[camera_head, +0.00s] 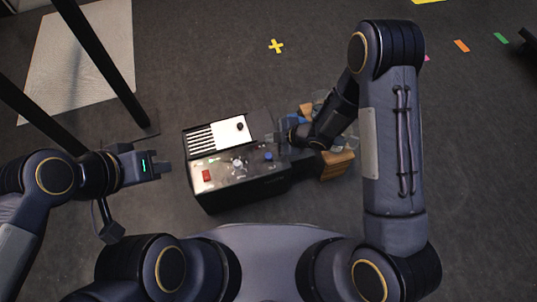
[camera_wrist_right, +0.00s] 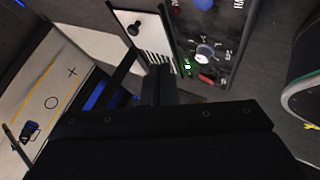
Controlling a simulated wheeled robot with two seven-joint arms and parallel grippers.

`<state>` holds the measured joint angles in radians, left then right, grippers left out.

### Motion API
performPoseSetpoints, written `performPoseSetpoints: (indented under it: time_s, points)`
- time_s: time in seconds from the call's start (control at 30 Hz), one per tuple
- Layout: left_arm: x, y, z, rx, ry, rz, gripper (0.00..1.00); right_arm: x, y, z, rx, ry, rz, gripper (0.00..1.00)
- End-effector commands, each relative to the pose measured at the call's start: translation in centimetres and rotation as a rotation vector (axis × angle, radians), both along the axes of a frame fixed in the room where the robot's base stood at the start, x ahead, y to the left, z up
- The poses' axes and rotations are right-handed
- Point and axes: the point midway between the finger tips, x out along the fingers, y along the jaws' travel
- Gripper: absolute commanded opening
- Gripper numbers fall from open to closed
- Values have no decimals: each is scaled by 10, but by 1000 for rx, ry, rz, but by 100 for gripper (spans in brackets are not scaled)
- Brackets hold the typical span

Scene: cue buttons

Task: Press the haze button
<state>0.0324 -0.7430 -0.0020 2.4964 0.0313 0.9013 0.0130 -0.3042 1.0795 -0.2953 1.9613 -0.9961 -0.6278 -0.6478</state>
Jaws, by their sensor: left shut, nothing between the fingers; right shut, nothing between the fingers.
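A black console (camera_head: 235,195) stands in the middle of the head view. Its front panel carries a red switch (camera_head: 206,175), a pale dial (camera_head: 238,166), a small green part and a blue button (camera_head: 268,156). In the right wrist view the blue button (camera_wrist_right: 203,4) is at the top edge, with cut-off lettering like "HA" near it; the dial (camera_wrist_right: 207,53) is below. My right gripper (camera_head: 283,141) is shut and empty, near the console's right end, beside the blue button; contact cannot be told. My left gripper (camera_head: 163,167) is shut and empty, left of the console.
A white slotted panel with a black knob (camera_head: 239,126) forms the console's back part. Wooden and blue pieces (camera_head: 337,163) lie right of the console, partly behind my right arm. Dark posts (camera_head: 102,62) stand at left.

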Motion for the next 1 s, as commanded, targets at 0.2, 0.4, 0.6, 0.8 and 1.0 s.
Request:
performPoseSetpoints:
  time_s: [0.2, 0.4, 0.6, 0.8, 1.0]
  points:
    - [0, 0, -15, 0, 0, 0, 0, 0, 0, -20, -1, 1, 0, 0]
    - [0, 0, -37, 0, 0, 0, 0, 0, 0, -48, -1, 0, 1, 0]
    - [0, 0, -60, 0, 0, 0, 0, 0, 0, -76, -1, 0, -1, 0]
    - [0, 0, -70, 0, 0, 0, 0, 0, 0, -87, 0, 0, 0, 0]
    - [0, 0, -69, 0, 0, 0, 0, 0, 0, -86, -1, 0, -1, 0]
